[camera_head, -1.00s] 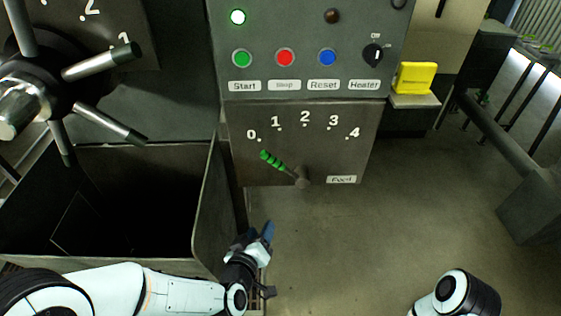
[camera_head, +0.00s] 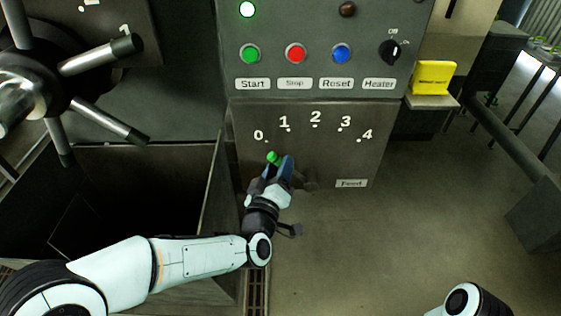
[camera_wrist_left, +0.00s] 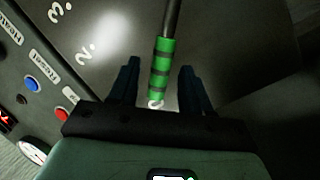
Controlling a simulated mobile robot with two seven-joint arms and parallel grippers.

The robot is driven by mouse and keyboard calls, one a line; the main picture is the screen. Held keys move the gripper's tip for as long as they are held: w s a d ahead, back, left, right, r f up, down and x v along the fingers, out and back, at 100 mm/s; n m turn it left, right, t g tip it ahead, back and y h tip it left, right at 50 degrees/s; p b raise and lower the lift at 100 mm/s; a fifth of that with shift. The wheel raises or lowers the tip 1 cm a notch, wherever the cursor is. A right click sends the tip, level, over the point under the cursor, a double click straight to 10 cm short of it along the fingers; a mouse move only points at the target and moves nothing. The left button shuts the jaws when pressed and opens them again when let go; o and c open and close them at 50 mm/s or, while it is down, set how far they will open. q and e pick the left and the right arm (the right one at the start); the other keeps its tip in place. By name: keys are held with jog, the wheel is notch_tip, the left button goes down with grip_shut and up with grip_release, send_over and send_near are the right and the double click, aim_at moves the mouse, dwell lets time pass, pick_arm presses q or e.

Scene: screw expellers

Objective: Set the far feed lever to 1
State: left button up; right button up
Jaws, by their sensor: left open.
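The feed lever has a green-banded handle (camera_head: 272,157) and a grey pivot (camera_head: 310,180). It sits on the dark feed panel (camera_head: 335,160), under a dial marked 0 to 4. The lever leans left, its tip just below the 0 mark. My left gripper (camera_head: 281,168) is open at the handle and hides most of it in the head view. In the left wrist view the green handle (camera_wrist_left: 162,65) stands between the two open fingers, with a gap on each side. My right gripper is out of the picture; only part of that arm shows.
Above the dial are the Start (camera_head: 250,54), Stop (camera_head: 296,54) and Reset (camera_head: 342,54) buttons and the Heater knob (camera_head: 390,52). A dark open bin (camera_head: 212,190) stands at left, below a spoked handwheel (camera_head: 45,92).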

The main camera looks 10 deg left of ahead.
pick_arm(q)
jog(key=shift+w, duration=1.2)
grip_shut()
jog(key=d+m+p, duration=0.1)
jog(key=d+r+m+p, duration=0.1)
jog(key=p, duration=0.1)
jog(key=d+r+m+g+p, duration=0.1)
jog(key=p, duration=0.1)
jog(key=shift+w+d+r, duration=0.1)
jog(key=shift+w+r, duration=0.1)
jog(key=shift+w, duration=0.1)
jog(key=shift+d+m+p, duration=0.3)
jog(key=shift+m+p, duration=0.2)
jog(key=shift+p, duration=0.05)
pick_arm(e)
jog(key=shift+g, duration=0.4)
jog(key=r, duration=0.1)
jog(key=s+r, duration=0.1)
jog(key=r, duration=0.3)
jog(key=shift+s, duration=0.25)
